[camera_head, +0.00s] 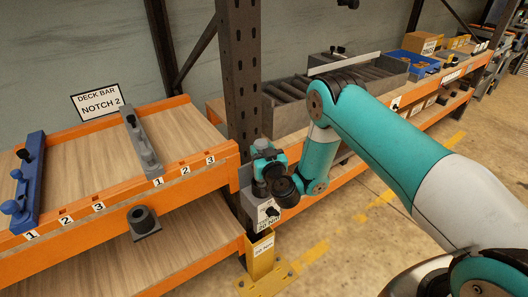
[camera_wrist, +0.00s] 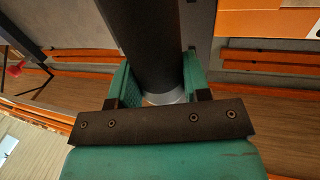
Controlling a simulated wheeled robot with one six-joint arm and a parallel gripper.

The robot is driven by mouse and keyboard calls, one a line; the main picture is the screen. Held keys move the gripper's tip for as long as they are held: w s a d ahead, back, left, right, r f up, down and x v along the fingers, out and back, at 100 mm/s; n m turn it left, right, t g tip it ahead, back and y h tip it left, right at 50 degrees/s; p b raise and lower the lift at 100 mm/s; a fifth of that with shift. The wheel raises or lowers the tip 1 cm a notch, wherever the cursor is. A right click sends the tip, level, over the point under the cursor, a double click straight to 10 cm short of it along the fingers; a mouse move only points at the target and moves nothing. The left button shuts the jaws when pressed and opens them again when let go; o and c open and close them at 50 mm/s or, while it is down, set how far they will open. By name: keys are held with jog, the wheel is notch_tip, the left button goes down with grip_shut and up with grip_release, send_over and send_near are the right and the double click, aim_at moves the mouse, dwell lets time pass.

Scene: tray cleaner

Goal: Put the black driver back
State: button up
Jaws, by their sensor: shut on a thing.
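My gripper (camera_head: 270,164) is in front of the dark upright post in the head view. In the wrist view its two teal fingers (camera_wrist: 156,84) are shut on a thick dark cylinder, the black driver (camera_wrist: 152,40), with a light grey ring near its end. In the head view the driver is hard to tell apart from my dark wrist parts.
A grey box marked 20 Nm (camera_head: 262,222) is on the post (camera_head: 240,80), just below my gripper. A blue bar (camera_head: 28,180) and a grey bar (camera_head: 140,140) lie across the upper shelf's numbered orange rails. A yellow post guard (camera_head: 262,262) stands below. The lower shelf looks mostly clear.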

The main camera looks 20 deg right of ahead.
jog(key=shift+f, duration=0.1)
jog(key=o, duration=1.1)
